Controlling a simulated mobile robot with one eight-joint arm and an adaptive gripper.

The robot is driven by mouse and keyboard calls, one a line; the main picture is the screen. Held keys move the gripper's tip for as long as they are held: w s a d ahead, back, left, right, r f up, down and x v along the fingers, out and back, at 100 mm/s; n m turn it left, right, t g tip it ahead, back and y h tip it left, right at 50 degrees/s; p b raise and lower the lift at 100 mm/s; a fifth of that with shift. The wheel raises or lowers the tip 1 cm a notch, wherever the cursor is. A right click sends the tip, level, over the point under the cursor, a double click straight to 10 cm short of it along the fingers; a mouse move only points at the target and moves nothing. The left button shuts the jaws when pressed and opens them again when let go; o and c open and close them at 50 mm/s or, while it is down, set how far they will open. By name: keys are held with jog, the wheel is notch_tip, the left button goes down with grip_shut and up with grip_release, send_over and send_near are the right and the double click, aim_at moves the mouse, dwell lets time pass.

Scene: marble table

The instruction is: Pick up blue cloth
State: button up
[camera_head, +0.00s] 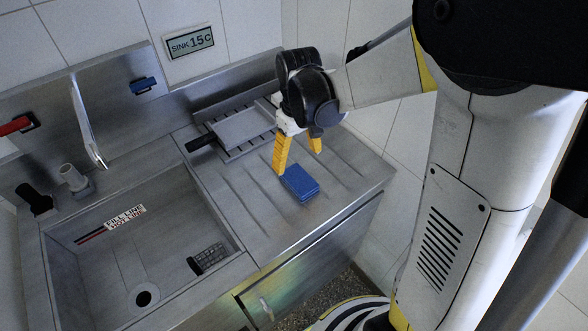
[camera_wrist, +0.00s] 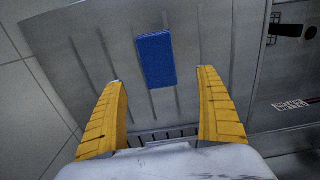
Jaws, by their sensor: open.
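The blue cloth (camera_head: 299,184) is a folded rectangular block lying on the ridged metal drainboard right of the sink. It also shows in the wrist view (camera_wrist: 156,60), above and between my fingertips. My gripper (camera_head: 297,160) has two yellow fingers spread apart with nothing between them. It hangs over the drainboard, just behind the cloth in the head view. In the wrist view, the cloth lies beyond the fingertips, and no contact shows there.
The sink basin (camera_head: 95,262) is on the left, with a dark drain. A rack with a metal tray (camera_head: 240,130) stands behind my gripper. The drainboard (camera_head: 345,180) is clear right of the cloth. A wall sign (camera_head: 194,41) reads "SINK 15C".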

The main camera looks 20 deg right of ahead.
aim_at(299, 178)
notch_tip(299, 178, down, 4)
jog(key=shift+r+b, duration=0.15)
jog(key=shift+b, duration=0.4)
jog(key=f+b, duration=0.2)
jog(key=f, duration=0.1)
jog(key=f+b, duration=0.1)
jog(key=f, duration=0.1)
jog(key=shift+s+d+f, duration=0.15)
jog(key=shift+s+f, duration=0.05)
jog(key=shift+s, duration=0.1)
jog(key=shift+r, duration=0.1)
jog(key=c, duration=1.4)
jog(key=shift+o, duration=0.2)
jog(key=shift+r+p, duration=0.5)
jog(key=shift+r, duration=0.15)
jog(key=r, duration=0.1)
jog(key=r+p, duration=0.1)
jog(key=d+r+p, duration=0.1)
jog(key=r, duration=0.1)
jog(key=shift+s, duration=0.3)
jog(key=s+d+r+p, duration=0.3)
jog(key=s+d+r, duration=0.1)
jog(key=d, duration=0.5)
jog(key=shift+s+d+r+p, duration=0.15)
jog(key=shift+d+r+p, duration=0.2)
jog(key=shift+r, duration=0.55)
